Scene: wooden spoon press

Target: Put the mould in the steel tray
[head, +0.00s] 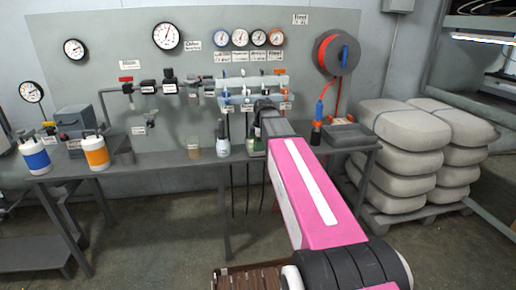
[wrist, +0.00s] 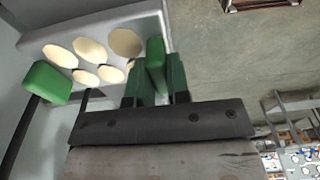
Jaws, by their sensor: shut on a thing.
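In the wrist view my gripper (wrist: 156,85) has its two dark green fingers shut on a green grip block of a pale grey plate, which I take to be the mould (wrist: 95,28). The plate has several round cream hollows. A second green block (wrist: 46,82) shows at its other side. The plate's left part runs close to the frame edge. In the head view my pink arm reaches toward the bench, and I cannot make out the gripper or the mould. A flat grey tray-like box (head: 350,136) lies at the bench's right end; I cannot tell whether it is the steel tray.
The bench (head: 185,163) carries two jugs, blue (head: 34,157) and orange (head: 96,153), and several bottles. Gauges and a hose reel (head: 337,53) hang above. Stacked sacks (head: 400,150) stand on a pallet at right. A brown slatted object (head: 250,277) is at the bottom. Floor shows left.

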